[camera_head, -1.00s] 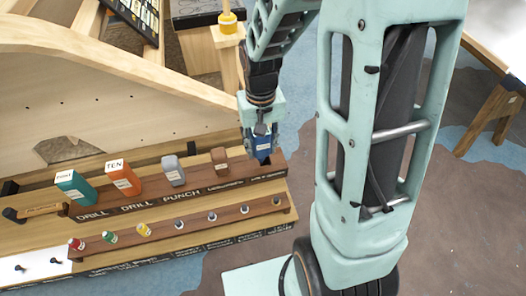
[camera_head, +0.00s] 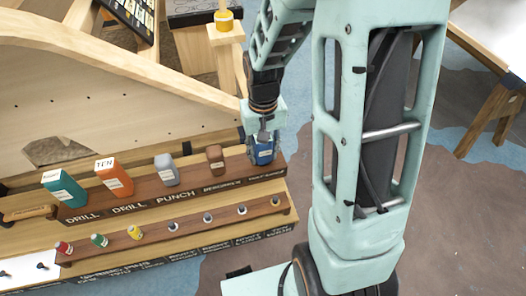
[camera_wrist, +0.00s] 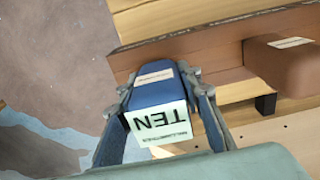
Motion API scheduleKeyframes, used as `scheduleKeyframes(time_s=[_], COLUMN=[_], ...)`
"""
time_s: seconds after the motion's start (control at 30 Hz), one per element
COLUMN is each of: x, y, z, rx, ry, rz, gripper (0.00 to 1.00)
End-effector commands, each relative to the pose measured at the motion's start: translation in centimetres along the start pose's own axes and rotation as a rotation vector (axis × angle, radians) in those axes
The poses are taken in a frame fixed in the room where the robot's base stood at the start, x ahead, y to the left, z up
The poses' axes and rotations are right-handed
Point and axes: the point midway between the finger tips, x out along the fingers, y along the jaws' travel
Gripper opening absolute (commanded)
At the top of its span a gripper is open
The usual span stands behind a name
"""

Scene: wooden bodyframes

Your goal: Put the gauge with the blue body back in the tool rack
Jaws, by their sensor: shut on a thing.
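The blue-bodied gauge (camera_head: 262,154) is at the right end of the brown tool rack (camera_head: 145,204). In the wrist view the gauge (camera_wrist: 152,92) shows a white end face lettered TEN and a pale label on its blue side. My gripper (camera_head: 262,148) is shut on it, one finger on each side in the wrist view. The gauge's far end meets the brown rack board (camera_wrist: 205,45) in the wrist view. I cannot tell whether it sits in a slot, as its lower end is hidden.
A brown block (camera_head: 215,160), a grey one (camera_head: 166,170), an orange one (camera_head: 114,180) and a teal one (camera_head: 64,190) stand in the rack to the left. A lower rail (camera_head: 190,220) holds several small coloured pieces. Open floor (camera_head: 430,215) lies to the right.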

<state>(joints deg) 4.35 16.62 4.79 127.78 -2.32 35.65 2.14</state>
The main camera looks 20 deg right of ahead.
Motion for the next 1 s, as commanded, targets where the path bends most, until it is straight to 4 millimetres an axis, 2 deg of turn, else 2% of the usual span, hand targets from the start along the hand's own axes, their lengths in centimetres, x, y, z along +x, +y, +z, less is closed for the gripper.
scheduleKeyframes(time_s=[0.07, 0.1, 0.23, 0.5, 0.67, 1.0], x=[0.4, 0.3, 0.2, 0.2, -0.9, -8.2], y=[0.0, 0.0, 0.0, 0.0, 0.0, 0.0], z=[0.0, 0.0, 0.0, 0.0, 0.0, -0.1], rx=[0.0, 0.0, 0.0, 0.0, 0.0, 0.0], ry=[0.0, 0.0, 0.0, 0.0, 0.0, 0.005], rz=[0.0, 0.0, 0.0, 0.0, 0.0, 0.0], gripper=[0.0, 0.36, 0.5, 0.5, 0.5, 0.5])
